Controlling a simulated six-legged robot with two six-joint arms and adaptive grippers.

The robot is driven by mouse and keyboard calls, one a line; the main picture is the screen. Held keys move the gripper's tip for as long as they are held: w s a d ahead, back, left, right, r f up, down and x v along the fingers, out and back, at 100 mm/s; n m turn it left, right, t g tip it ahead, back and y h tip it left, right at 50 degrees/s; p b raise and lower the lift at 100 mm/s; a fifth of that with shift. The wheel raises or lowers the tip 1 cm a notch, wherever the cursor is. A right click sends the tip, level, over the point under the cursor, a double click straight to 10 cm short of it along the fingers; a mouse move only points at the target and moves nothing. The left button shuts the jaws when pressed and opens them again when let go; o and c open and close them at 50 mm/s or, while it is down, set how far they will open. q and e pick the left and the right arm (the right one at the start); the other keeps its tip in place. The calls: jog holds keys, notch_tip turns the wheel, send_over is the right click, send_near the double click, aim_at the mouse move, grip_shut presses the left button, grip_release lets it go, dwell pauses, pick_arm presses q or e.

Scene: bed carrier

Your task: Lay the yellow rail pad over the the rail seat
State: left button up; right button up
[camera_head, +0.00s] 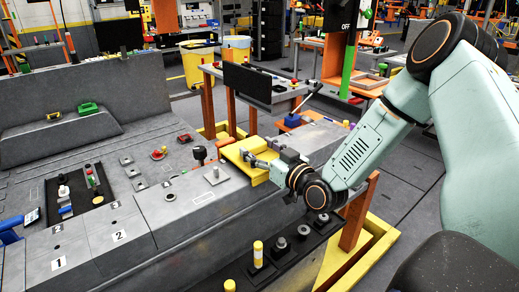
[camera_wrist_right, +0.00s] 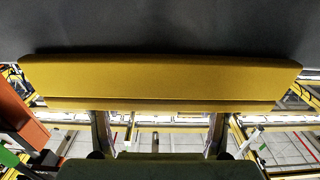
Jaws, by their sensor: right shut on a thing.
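The yellow rail pad (camera_head: 243,157) is at the right end of the grey bed carrier (camera_head: 150,207). My right gripper (camera_head: 256,163) is shut on the pad from its right side. In the right wrist view the pad (camera_wrist_right: 160,78) is a wide yellow block lying across both fingertips (camera_wrist_right: 160,118), with a dark grey surface beyond it. The rail seat is not clearly told apart; a raised grey block (camera_head: 215,178) with a small peg lies just left of the pad. Whether the pad touches the carrier cannot be told. My left gripper is not in view.
A dark front ledge (camera_head: 280,250) carries several knobs and a yellow-topped post (camera_head: 258,253). A black-knobbed lever (camera_head: 199,154) stands close left of the pad. A side table (camera_head: 285,88) with a dark panel is behind. Yellow bins (camera_head: 199,64) are farther back.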

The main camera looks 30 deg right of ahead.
jog(key=shift+s+f+b, duration=0.1)
jog(key=shift+f+b, duration=0.3)
jog(key=o, duration=1.3)
jog(key=shift+r, duration=0.6)
notch_tip(320, 180, up, 9)
jog(key=shift+f, duration=0.25)
jog(key=shift+f, duration=4.95)
